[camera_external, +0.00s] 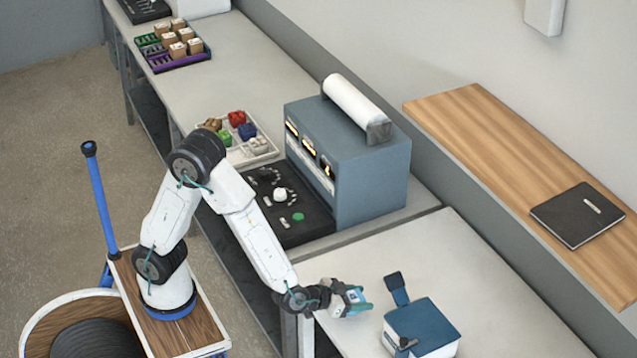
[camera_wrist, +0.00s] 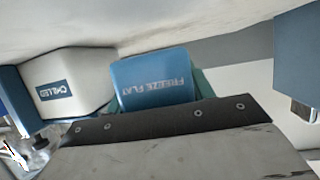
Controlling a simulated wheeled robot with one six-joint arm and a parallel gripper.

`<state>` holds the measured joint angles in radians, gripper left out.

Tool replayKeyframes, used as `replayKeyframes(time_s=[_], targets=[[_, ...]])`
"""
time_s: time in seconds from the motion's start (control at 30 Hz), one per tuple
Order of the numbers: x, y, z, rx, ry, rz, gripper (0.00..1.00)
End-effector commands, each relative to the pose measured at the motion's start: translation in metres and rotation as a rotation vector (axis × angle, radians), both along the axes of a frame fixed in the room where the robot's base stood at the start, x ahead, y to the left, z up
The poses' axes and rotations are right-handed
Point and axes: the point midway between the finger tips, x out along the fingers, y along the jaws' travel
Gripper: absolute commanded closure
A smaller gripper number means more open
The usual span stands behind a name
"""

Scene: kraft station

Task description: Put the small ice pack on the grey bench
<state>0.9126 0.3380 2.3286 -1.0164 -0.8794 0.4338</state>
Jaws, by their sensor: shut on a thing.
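The small ice pack is a blue block marked "FREEZE FLAT" (camera_wrist: 153,82) in the middle of the wrist view. My gripper (camera_external: 357,301) is shut on it, with teal fingers partly showing at its sides. In the external view the pack is small and mostly hidden by the fingers. My gripper is over the near left part of the pale grey bench top (camera_external: 490,275). I cannot tell whether the pack touches the bench.
A blue and white box (camera_external: 424,320) stands on the bench just right of my gripper; a white side marked "CHILLED" (camera_wrist: 66,82) shows in the wrist view. A blue-grey machine (camera_external: 365,165) stands beyond. The bench right of the box is clear.

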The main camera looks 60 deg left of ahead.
Motion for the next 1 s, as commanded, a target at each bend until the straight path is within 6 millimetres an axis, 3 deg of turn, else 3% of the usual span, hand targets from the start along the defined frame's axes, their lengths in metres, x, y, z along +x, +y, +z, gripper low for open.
replayKeyframes(time_s=[0.23,0.63,0.67,0.73,1.0], targets=[[0.0,0.0,-0.033,0.004,0.003,0.0,0.73],[0.0,0.0,-0.039,0.0,0.001,0.0,0.73],[0.0,0.0,-0.039,0.0,0.002,0.0,0.42],[0.0,0.0,-0.038,0.0,0.001,0.0,0.26],[-0.001,0.0,-0.039,0.0,0.001,0.0,0.26]])
